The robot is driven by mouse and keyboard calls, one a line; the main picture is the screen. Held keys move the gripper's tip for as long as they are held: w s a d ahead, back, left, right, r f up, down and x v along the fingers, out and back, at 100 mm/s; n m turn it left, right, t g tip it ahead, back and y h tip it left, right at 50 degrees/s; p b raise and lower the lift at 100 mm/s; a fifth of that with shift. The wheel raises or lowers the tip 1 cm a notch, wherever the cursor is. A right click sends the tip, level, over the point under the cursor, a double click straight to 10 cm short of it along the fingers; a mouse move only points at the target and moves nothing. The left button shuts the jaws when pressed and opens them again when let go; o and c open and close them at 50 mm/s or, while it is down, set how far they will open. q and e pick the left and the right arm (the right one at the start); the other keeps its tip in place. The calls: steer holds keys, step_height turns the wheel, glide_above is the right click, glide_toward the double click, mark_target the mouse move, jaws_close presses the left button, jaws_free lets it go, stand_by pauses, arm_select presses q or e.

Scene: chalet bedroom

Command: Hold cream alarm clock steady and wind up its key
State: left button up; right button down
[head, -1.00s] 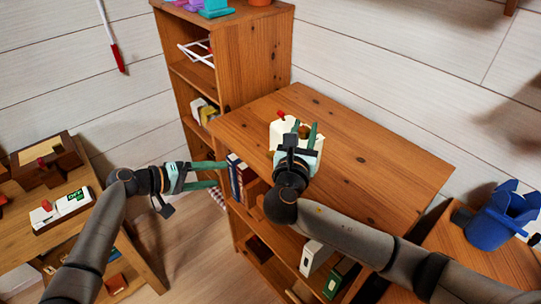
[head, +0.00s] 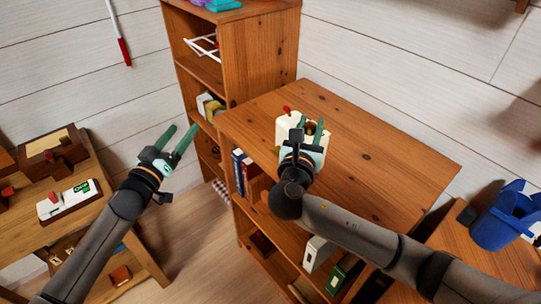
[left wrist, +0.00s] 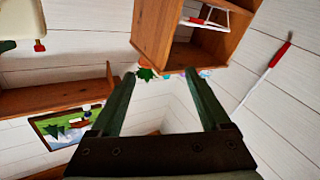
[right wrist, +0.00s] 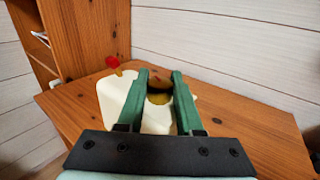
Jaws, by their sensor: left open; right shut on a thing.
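The cream alarm clock (head: 285,127) with a red knob on top stands on the wooden cabinet top. It also shows in the right wrist view (right wrist: 115,98) and at the upper left corner of the left wrist view (left wrist: 20,20). My right gripper (head: 310,122) is at the clock's near side, shut on a brass-coloured part that looks like its key (right wrist: 158,98). The fingers hide much of this part. My left gripper (head: 183,129) is open and empty, in the air left of the cabinet, apart from the clock.
The cabinet top (head: 380,150) is bare around the clock. A taller bookcase (head: 258,60) adjoins it at the back left. A desk at the left holds a white digital clock (head: 55,207) and a brown box (head: 52,150). A blue bin (head: 497,222) stands at the right.

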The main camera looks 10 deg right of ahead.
arm_select(q)
steer(key=s+d+f+m+g+h, duration=0.1)
steer(key=s+d+m+g+h, duration=0.2)
steer(key=s+d+m+g, duration=0.3)
steer(key=s+d+f+m+g+h, duration=0.25)
steer(key=s+d+m+h, duration=0.2)
steer(key=s, duration=0.35)
steer(key=f+x, duration=0.1)
steer(key=x, duration=1)
steer(key=shift+r+g+y, duration=0.35)
steer(key=shift+g, duration=0.1)
steer(key=shift+m, duration=0.25)
steer(key=shift+c, duration=0.2)
jaws_close()
